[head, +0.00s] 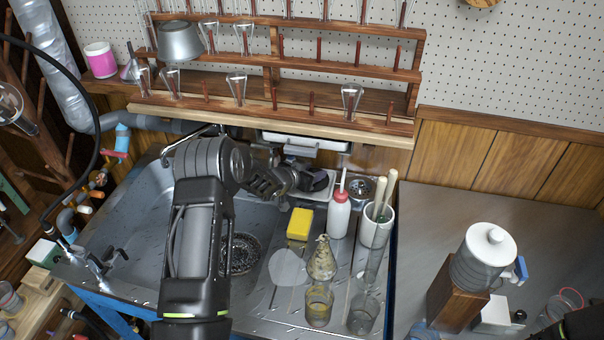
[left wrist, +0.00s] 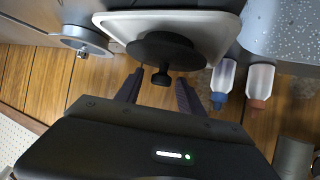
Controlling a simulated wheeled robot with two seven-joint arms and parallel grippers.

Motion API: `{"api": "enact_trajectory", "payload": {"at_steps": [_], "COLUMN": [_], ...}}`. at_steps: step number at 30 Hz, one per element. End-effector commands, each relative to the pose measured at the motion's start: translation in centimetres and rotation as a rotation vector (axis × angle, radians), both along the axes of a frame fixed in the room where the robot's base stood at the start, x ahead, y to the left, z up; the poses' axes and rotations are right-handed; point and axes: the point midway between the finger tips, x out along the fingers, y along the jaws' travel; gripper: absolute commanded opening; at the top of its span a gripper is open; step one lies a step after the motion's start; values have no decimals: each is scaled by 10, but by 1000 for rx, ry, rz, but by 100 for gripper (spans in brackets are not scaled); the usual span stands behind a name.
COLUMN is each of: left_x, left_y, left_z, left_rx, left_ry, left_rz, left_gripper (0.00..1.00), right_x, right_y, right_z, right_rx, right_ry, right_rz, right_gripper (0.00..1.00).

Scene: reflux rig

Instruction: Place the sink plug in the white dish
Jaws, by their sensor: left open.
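The sink plug (left wrist: 165,50) is a black disc with a knob. In the left wrist view it overlaps the white dish (left wrist: 226,30), knob pointing away from the dish; it seems to rest in the dish. In the head view the dark plug (head: 318,182) shows over the dish (head: 322,200), partly hidden by my gripper. My left gripper (head: 298,177) is open and empty at the back of the sink unit. In the left wrist view its fingers (left wrist: 158,93) stand on either side of the knob's line, apart from it.
A red-capped bottle (head: 339,217), a white pot (head: 375,229) and a yellow sponge (head: 300,223) stand near the dish. Glasses (head: 319,305) stand at the front. The wooden rack (head: 290,121) hangs close behind. The sink basin (head: 140,228) lies left.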

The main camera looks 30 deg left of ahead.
Motion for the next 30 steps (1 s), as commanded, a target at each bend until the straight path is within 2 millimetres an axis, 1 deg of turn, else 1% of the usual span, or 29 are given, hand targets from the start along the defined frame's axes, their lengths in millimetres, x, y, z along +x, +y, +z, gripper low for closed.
{"api": "enact_trajectory", "payload": {"at_steps": [5, 12, 15, 18, 23, 30], "left_x": [-21, -66, -83, -94, -103, -103], "left_y": [4, 11, 13, 14, 15, 15], "left_z": [12, 36, 45, 52, 56, 56], "left_rx": [0, 0, 0, 1, -1, 0], "left_ry": [-1, -1, -1, -1, -1, 0], "left_rz": [2, 4, 3, 2, 1, 1], "left_gripper": [46, 46, 46, 46, 46, 46], "right_x": [0, 1, 1, 1, 1, 1], "right_y": [0, 0, 0, 0, 0, 0], "right_z": [-4, -10, -11, -12, -12, -12], "right_rx": [1, 1, 1, 1, 1, 1], "right_ry": [0, -1, -1, -1, -2, -2], "right_rz": [0, 1, 1, 1, 0, 0], "right_gripper": [36, 36, 36, 36, 36, 36]}}
